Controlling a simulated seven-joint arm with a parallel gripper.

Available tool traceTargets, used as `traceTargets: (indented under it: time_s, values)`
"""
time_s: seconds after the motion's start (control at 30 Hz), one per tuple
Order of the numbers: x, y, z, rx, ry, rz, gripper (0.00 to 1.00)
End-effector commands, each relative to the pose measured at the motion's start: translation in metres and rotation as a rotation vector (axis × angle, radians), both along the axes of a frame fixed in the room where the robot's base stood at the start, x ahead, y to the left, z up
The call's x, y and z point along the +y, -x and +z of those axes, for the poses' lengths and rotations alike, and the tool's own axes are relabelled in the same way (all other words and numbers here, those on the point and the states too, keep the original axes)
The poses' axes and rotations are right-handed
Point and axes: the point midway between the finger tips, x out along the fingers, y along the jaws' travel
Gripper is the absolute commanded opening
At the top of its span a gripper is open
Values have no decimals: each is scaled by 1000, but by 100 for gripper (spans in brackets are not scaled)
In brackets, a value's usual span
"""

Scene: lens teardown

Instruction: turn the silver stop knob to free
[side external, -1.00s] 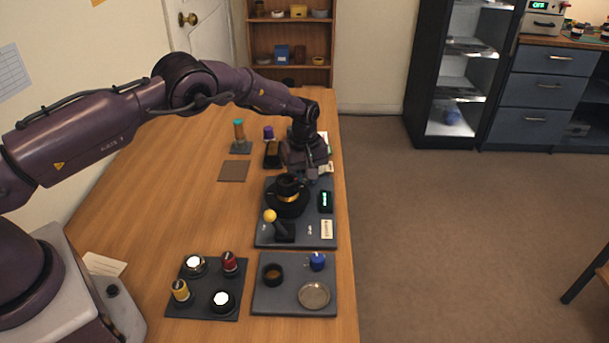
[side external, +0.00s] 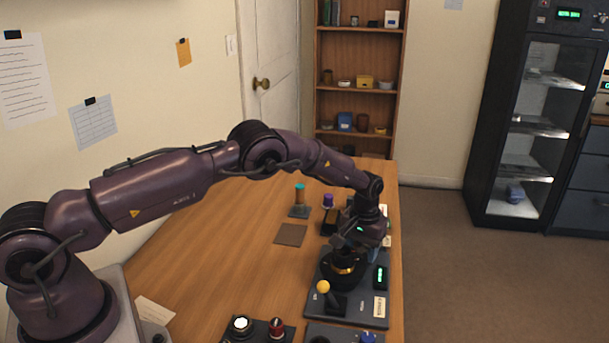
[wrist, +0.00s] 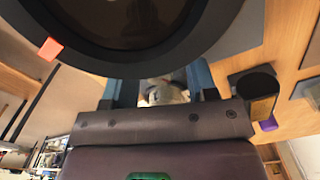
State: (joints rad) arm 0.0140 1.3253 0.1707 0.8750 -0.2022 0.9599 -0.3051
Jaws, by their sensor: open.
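The black lens assembly (side external: 343,270) with a gold band stands on a dark base plate (side external: 372,317) near the table's right edge. My gripper (side external: 352,243) is low beside its far side, pointing down. In the wrist view the lens's large dark ring (wrist: 125,55) fills the top. My two fingers (wrist: 158,88) stand apart on either side of a small silvery, rounded part (wrist: 164,94), which looks like the stop knob. It is partly hidden by my gripper body. I cannot tell whether the fingers touch it, and its setting is not readable.
A yellow-ball lever (side external: 324,287) and a green-lit display (side external: 381,278) share the plate. A teal-topped post (side external: 299,200), a brown mat (side external: 291,235) and a purple-topped part (side external: 328,200) stand behind. The table's left middle is clear.

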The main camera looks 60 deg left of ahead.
Motion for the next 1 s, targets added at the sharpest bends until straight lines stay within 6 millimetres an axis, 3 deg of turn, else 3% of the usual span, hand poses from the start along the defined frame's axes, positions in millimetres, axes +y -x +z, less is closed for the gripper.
traceTargets:
  time_s: [0.2,0.83,1.0]
  values:
    - [0,-1,2,-4,1,-294,53]
    - [0,-2,134,-9,0,-279,53]
    - [-1,0,133,-4,-1,-44,53]
